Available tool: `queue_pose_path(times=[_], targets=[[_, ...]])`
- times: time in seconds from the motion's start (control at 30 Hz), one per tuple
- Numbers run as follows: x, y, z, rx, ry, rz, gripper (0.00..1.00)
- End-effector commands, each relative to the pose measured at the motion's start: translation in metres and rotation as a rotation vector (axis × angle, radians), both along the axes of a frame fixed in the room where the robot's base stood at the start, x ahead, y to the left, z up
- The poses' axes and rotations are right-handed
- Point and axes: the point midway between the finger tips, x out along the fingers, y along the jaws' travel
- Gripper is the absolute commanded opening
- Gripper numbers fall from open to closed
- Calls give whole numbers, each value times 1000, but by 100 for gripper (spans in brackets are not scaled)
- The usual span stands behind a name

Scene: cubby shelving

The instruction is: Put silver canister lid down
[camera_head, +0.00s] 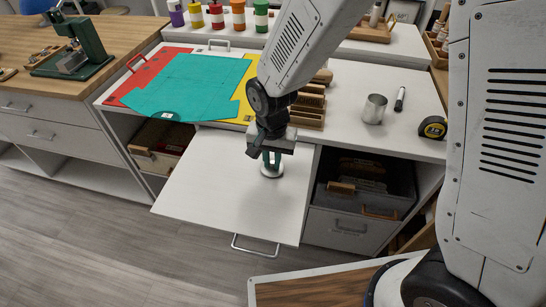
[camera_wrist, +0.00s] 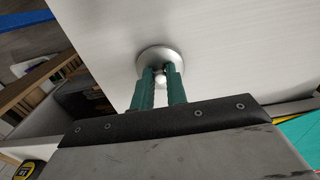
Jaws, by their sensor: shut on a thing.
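My gripper (camera_head: 271,160) has green fingers and is shut on the knob of the silver canister lid (camera_head: 272,171). In the wrist view my gripper (camera_wrist: 161,76) points at the round lid (camera_wrist: 150,57), with the pale knob between the fingertips. The lid is at or just above the white pull-out board (camera_head: 220,195); I cannot tell whether it touches. The open silver canister (camera_head: 374,109) stands on the white counter to the right, behind the gripper.
A wooden organizer (camera_head: 309,106) and teal sheet (camera_head: 185,87) lie behind. Bins (camera_head: 360,185) sit below at right. The board around the lid is clear.

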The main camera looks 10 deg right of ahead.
Motion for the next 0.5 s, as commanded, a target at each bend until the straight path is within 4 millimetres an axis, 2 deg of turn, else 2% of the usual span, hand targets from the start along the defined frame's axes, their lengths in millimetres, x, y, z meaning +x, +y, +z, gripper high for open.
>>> queue_pose_path(times=[0.33, 0.37, 0.4, 0.5], targets=[[0, 0, -4, 0, 0, 1, 0], [0, 0, -3, 0, 0, 1, 23], [0, 0, -3, 0, 0, 1, 34], [0, 0, -3, 0, 0, 1, 36]])
